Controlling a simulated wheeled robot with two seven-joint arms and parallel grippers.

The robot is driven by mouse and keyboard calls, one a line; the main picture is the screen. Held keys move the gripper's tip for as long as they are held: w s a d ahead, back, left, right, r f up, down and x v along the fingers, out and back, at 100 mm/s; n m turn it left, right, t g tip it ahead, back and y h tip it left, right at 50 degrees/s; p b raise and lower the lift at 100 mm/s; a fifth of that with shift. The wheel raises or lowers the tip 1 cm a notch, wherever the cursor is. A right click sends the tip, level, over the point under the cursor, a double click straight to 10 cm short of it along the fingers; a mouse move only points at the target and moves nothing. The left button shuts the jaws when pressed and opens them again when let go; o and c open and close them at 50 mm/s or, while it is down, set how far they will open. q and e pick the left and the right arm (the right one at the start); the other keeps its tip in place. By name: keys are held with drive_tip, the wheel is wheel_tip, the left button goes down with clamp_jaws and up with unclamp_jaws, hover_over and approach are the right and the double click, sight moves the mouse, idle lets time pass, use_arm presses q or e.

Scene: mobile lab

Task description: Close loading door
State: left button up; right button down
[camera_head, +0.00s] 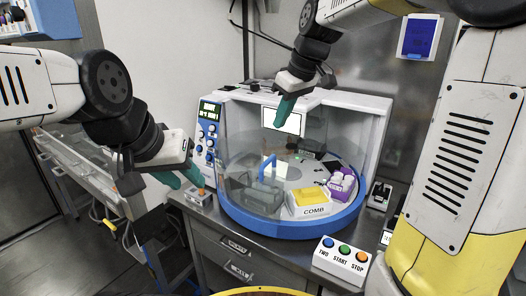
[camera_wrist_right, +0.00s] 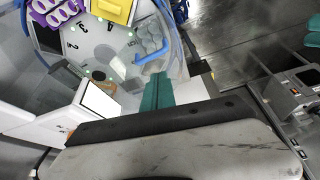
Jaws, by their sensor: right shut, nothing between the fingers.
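The white machine (camera_head: 372,125) on the bench holds a round platform with a blue rim (camera_head: 290,228). A clear curved panel (camera_head: 238,180), which looks like the loading door, stands around the platform's left side; its edges are hard to make out. A blue handle (camera_head: 267,166) shows there, and also in the right wrist view (camera_wrist_right: 152,54). The front right looks uncovered. My right gripper (camera_head: 283,113) is shut and empty, above the platform and in front of the machine's lit screen; its teal fingers (camera_wrist_right: 158,90) are together. My left gripper (camera_head: 184,179) is open and empty, left of the machine.
On the platform are a COMB box with a yellow top (camera_head: 313,197) and a purple rack (camera_head: 342,184). A three-button box (camera_head: 342,257) sits at the bench front. A small box with an orange button (camera_head: 200,197) is beside my left gripper. A control panel (camera_head: 208,130) is on the machine's left.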

drive_tip(key=w+a+f+n+g, duration=0.1)
drive_tip(key=w+a+f+n, duration=0.25)
drive_tip(key=w, duration=0.25)
drive_tip(key=shift+m, duration=0.25)
drive_tip(key=x, duration=0.3)
drive_tip(key=a+x, duration=0.1)
drive_tip(key=x, duration=0.5)
drive_tip(key=shift+w+a, duration=0.25)
drive_tip(key=shift+a, duration=0.05)
drive_tip(key=shift+s+d+f, duration=0.15)
drive_tip(key=shift+s+d, duration=0.1)
drive_tip(key=shift+d, duration=0.3)
drive_tip(key=shift+s+d+f, duration=0.2)
drive_tip(key=shift+s+d, duration=0.05)
drive_tip(key=shift+d, duration=0.35)
drive_tip(key=shift+s+d+f, duration=0.3)
drive_tip(key=shift+s+d, duration=0.05)
drive_tip(key=shift+d, duration=0.2)
drive_tip(key=shift+d, duration=0.1)
